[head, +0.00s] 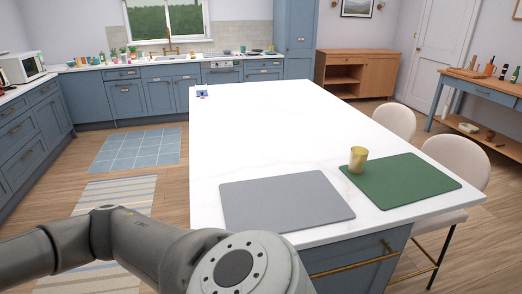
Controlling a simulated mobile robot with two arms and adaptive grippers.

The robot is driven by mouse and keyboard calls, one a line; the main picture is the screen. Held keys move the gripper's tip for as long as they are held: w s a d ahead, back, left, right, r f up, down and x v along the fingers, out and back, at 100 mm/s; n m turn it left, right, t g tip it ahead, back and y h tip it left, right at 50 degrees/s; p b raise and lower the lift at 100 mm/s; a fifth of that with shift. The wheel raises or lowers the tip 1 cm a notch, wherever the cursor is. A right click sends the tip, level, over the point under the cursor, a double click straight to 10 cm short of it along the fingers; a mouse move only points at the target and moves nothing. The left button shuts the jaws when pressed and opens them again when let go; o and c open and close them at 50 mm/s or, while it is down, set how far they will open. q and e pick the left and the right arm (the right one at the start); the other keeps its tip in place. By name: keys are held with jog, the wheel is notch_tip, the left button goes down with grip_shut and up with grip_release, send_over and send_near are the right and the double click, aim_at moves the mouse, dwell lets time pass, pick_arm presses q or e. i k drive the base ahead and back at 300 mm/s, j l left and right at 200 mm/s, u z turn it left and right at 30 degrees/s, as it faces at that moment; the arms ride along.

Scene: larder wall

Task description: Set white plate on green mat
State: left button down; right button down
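The green mat (408,188) lies on the right side of the white island top, near its front corner. A gold cup (357,160) stands upright at the mat's left back corner, apparently on its edge. The rest of the mat is bare. I cannot make out a white plate in this view. My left arm comes in from the left along the bottom, but its gripper is out of view. My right gripper is not in view.
A grey mat (285,200) lies bare on the island (270,125), left of the green mat. A small blue item (201,93) sits at the island's far left corner. Two pale chairs (458,160) stand along the right side. The island's middle is clear.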

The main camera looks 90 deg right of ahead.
aim_at(422, 179)
jog(key=z, duration=2.2)
jog(key=l+z, duration=0.15)
jog(key=l, duration=2.7)
jog(key=i+l, duration=0.1)
jog(key=l, duration=0.25)
jog(key=i+l, duration=0.15)
jog(key=l, duration=0.2)
jog(key=i+l, duration=0.1)
jog(key=l, duration=0.2)
